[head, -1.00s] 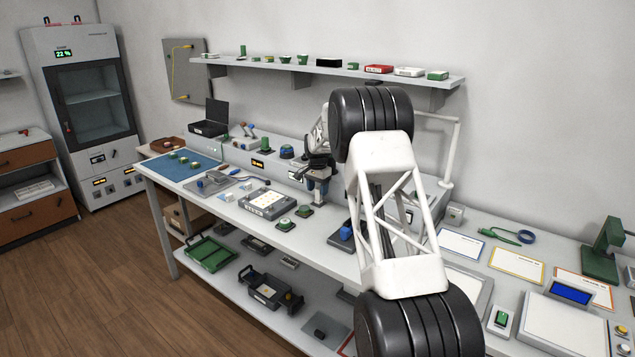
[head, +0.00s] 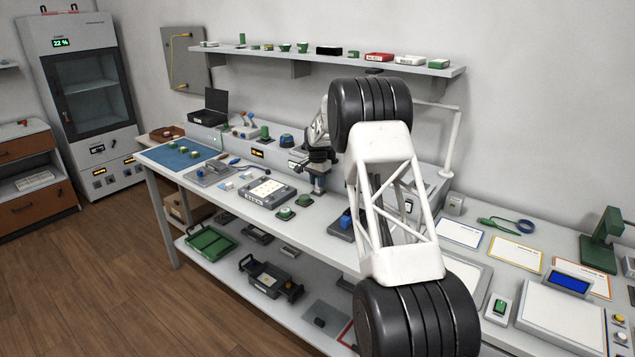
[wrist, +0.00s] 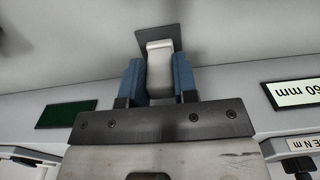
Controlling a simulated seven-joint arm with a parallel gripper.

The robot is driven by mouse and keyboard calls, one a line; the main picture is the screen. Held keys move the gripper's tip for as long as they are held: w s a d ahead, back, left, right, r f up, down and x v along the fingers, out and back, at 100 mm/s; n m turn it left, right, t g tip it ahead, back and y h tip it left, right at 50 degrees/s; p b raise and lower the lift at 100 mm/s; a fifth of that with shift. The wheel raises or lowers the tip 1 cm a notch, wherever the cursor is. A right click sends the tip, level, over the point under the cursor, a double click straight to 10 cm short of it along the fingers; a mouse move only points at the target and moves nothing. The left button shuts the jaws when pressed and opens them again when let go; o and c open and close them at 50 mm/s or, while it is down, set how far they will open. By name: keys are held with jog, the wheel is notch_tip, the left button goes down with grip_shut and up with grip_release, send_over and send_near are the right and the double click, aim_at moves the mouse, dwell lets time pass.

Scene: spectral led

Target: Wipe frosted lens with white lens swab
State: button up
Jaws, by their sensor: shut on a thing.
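My gripper (wrist: 158,80) has two blue fingers shut on a pale, blocky piece (wrist: 159,62), which I take to be the white lens swab. A dark square plate (wrist: 174,34) shows just beyond its end; I cannot tell whether they touch. In the head view my gripper (head: 318,182) hangs over the back-middle of the bench, partly hidden by my own arm. The swab is too small to make out there. I cannot pick out the frosted lens for certain in either view.
A grey tray of pale pieces (head: 267,192) and small green-and-white parts (head: 285,213) lie on the bench (head: 235,207) near my gripper. A loaded wall shelf (head: 300,54) runs above.

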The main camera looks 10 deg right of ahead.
grip_shut()
jog(key=shift+r, duration=0.1)
jog(key=shift+r, duration=2.9)
jog(key=s+a+r, duration=0.4)
jog(key=s+a, duration=1.2)
jog(key=shift+r, duration=0.15)
jog(key=shift+s, duration=0.1)
